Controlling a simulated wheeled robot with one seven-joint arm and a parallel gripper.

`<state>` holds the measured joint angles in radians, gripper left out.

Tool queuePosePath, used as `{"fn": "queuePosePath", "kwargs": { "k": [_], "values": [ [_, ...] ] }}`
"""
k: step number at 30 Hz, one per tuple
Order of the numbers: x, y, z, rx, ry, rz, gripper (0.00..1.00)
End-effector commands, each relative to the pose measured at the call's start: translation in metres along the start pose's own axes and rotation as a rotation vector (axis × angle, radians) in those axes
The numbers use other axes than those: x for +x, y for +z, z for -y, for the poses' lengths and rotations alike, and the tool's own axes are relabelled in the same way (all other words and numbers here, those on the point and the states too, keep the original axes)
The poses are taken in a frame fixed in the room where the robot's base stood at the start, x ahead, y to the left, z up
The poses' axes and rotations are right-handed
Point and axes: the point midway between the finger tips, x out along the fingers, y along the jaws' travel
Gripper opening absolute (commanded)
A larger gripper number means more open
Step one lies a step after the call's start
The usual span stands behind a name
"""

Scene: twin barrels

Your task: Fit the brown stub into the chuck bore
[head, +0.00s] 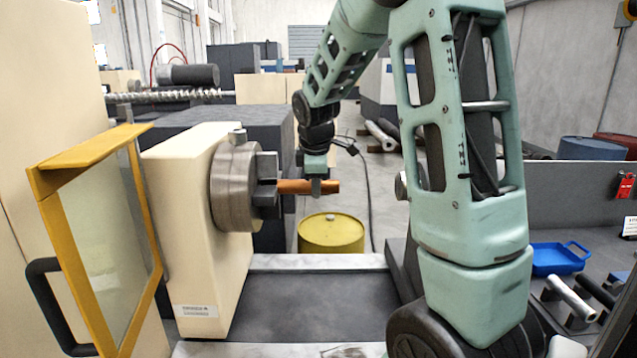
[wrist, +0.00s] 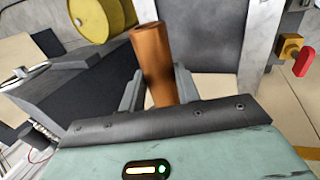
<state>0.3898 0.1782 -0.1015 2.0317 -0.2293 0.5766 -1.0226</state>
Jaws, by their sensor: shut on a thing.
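The brown stub (head: 297,187) lies roughly level in my gripper (head: 317,187), its left end right beside the dark jaws of the chuck (head: 235,186). I cannot tell whether that end is inside the bore or just in front of it; the bore itself is hidden from this side. The chuck is a grey metal disc on a cream headstock (head: 185,215). In the wrist view the brown stub (wrist: 151,55) stands between the two grey fingers of my gripper (wrist: 158,88), which are shut on it.
A yellow-framed door (head: 135,245) with a black handle stands at the left of the headstock. A yellow barrel (head: 331,234) stands beyond the machine bed, below the stub in the picture. A blue tray (head: 558,258) and metal bars (head: 571,298) lie at the right.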

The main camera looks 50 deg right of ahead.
Motion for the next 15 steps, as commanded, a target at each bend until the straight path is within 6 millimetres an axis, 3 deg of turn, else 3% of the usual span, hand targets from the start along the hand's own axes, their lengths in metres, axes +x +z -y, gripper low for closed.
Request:
{"fn": "queuePosePath", "kwargs": {
  "k": [15],
  "values": [
    [-0.001, -0.012, -0.001, -0.001, 0.004, -0.002, 0.00]
  ]
}}
